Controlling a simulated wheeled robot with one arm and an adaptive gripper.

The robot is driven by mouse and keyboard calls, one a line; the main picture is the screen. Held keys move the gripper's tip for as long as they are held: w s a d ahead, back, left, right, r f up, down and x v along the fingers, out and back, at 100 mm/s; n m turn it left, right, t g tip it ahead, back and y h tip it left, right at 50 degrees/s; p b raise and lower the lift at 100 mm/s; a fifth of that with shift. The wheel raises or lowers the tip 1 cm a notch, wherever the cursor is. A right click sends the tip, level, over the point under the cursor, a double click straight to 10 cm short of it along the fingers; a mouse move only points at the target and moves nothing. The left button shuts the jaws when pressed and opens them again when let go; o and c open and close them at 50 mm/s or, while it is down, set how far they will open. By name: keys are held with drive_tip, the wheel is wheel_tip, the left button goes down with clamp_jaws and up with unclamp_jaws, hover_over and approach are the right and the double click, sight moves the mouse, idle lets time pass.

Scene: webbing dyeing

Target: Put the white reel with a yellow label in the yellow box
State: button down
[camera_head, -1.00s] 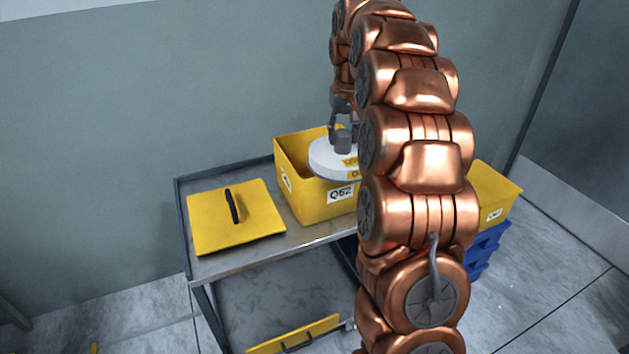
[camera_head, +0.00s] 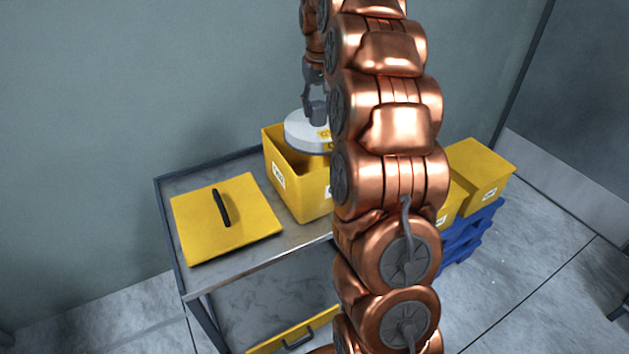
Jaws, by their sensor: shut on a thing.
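The white reel with a yellow label (camera_head: 305,133) hangs from my gripper (camera_head: 314,112), which is shut on it at the top. The reel is round and nearly level, and its right part is hidden by my arm. The open yellow box (camera_head: 300,189) stands on the grey cart, with white labels on its sides. The reel shows over the upper part of the box, overlapping its opening in the picture. I cannot tell exactly how high it is above the rim. My arm hides the right side of the box.
A yellow lid with a black handle (camera_head: 226,217) lies on the cart (camera_head: 300,243), left of the box. Another yellow lid (camera_head: 295,333) is on the lower shelf. Yellow boxes (camera_head: 478,170) stand on blue crates (camera_head: 470,240) at the right. A wall is behind the cart.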

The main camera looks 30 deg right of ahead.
sight(318, 120)
wheel_tip(318, 120, down, 6)
drive_tip(key=shift+a+b, duration=0.15)
drive_tip(key=shift+b, duration=0.3)
drive_tip(key=shift+w+f+p, duration=0.1)
drive_tip(key=shift+f+p, duration=0.35)
drive_tip(key=shift+f, duration=5)
drive_tip(key=shift+f, duration=0.15)
drive_tip(key=c, duration=0.6)
unclamp_jaws()
drive_tip(key=r, duration=0.3)
drive_tip(key=s+r, duration=0.1)
drive_tip(key=r, duration=0.3)
drive_tip(key=r+b, duration=0.1)
drive_tip(key=r, duration=0.3)
drive_tip(key=shift+s+a+r, duration=0.15)
drive_tip(key=shift+a+r, duration=0.05)
drive_tip(key=shift+s+a+r, duration=0.15)
drive_tip(key=shift+r, duration=0.3)
